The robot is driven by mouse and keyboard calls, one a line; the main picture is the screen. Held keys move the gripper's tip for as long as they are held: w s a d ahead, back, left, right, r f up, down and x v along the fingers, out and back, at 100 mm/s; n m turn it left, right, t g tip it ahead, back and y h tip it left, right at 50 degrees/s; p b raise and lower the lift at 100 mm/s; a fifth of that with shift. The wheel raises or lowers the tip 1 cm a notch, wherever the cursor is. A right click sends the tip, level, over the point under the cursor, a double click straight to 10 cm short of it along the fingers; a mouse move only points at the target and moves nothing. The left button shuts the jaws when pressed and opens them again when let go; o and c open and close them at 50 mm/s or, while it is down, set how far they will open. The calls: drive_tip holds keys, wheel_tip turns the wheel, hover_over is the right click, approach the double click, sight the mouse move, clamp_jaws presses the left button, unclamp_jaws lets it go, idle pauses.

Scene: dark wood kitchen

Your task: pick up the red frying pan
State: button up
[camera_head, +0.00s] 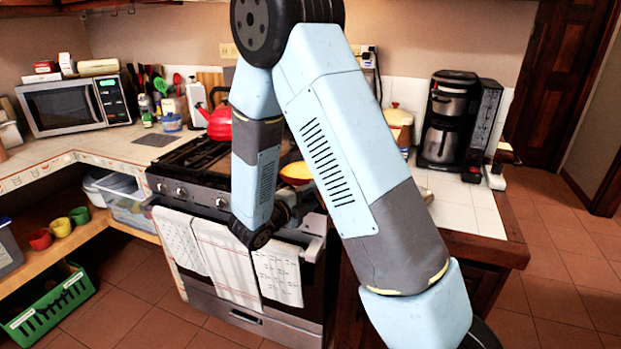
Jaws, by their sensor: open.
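A red, shallow round pan with a yellow inside (296,172) sits at the front right of the stove top. It looks like the red frying pan; my arm hides part of its surroundings, and I cannot make out its handle. My gripper (294,204) is at the end of my forearm, just in front of and below the pan, near the stove's front edge. It is small and partly hidden by my wrist. It is open, and I see nothing held in it. I cannot tell whether it touches the pan.
A red kettle (217,122) stands at the back left of the stove (180,170). Towels (225,262) hang on the oven front. A coffee maker (446,120) stands on the right counter (455,205). A microwave (75,104) is at left. Floor at right is clear.

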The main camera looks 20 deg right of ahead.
drive_tip(key=shift+x, duration=1)
clamp_jaws()
idle(0.7)
